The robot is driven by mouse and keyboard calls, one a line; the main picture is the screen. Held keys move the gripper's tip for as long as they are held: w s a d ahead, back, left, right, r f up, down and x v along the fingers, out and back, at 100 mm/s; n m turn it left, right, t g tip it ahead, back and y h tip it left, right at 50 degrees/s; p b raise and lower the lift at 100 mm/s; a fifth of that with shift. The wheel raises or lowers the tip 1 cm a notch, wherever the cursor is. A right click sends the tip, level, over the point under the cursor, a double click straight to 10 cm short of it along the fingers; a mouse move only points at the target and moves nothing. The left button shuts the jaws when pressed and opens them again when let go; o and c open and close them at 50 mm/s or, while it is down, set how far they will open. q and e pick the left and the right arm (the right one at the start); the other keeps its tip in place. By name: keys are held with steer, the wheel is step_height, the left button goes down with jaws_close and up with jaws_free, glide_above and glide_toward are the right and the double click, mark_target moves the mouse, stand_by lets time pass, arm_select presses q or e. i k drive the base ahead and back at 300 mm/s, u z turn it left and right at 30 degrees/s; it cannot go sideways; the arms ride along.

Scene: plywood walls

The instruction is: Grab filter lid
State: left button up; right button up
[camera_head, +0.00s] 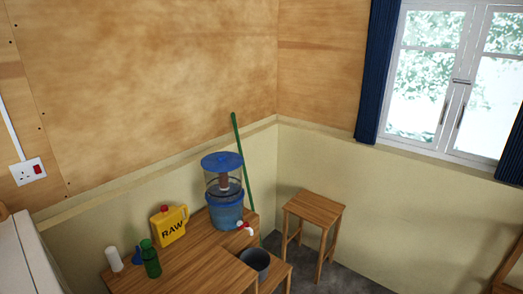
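The blue filter lid (222,161) sits on top of the water filter (226,204), which stands upright at the back right of the wooden table. The filter has a clear upper part with a brown element inside, a blue lower part, and a red and white tap at its front right. Neither of my grippers shows in the head view.
On the table (185,266) stand a yellow RAW jug (169,226), a green bottle (150,259) and a white cylinder (114,260). A dark bucket (256,262) is below the tap. A green pole (243,172) leans behind the filter. A wooden stool (315,209) stands to the right.

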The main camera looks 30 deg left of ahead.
mark_target(219, 162)
steer(key=i, duration=2.6)
steer(key=u, duration=2.5)
